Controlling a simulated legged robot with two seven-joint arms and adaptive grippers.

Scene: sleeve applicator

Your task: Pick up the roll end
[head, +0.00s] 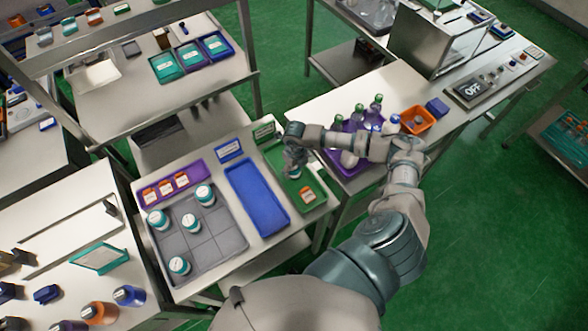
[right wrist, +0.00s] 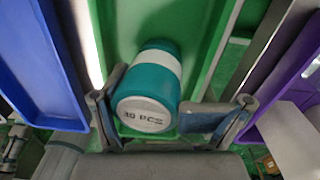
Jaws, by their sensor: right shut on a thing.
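In the right wrist view a teal roll (right wrist: 147,60) with a white band sits between the fingers of my right gripper (right wrist: 165,115). My right gripper is shut on this roll, over a green tray (right wrist: 205,45). In the head view my right gripper (head: 293,168) is over the upper part of the green tray (head: 318,205), with the roll (head: 293,174) mostly hidden beneath it. Whether the roll touches the tray is unclear. My left gripper is not in view.
An orange-and-white item (head: 308,194) lies in the green tray. Beside it are an empty blue tray (head: 257,197), a grey divided tray (head: 215,243) with several teal-and-white rolls, and a purple tray (head: 197,168). A purple bin (head: 335,150) with bottles stands to the right.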

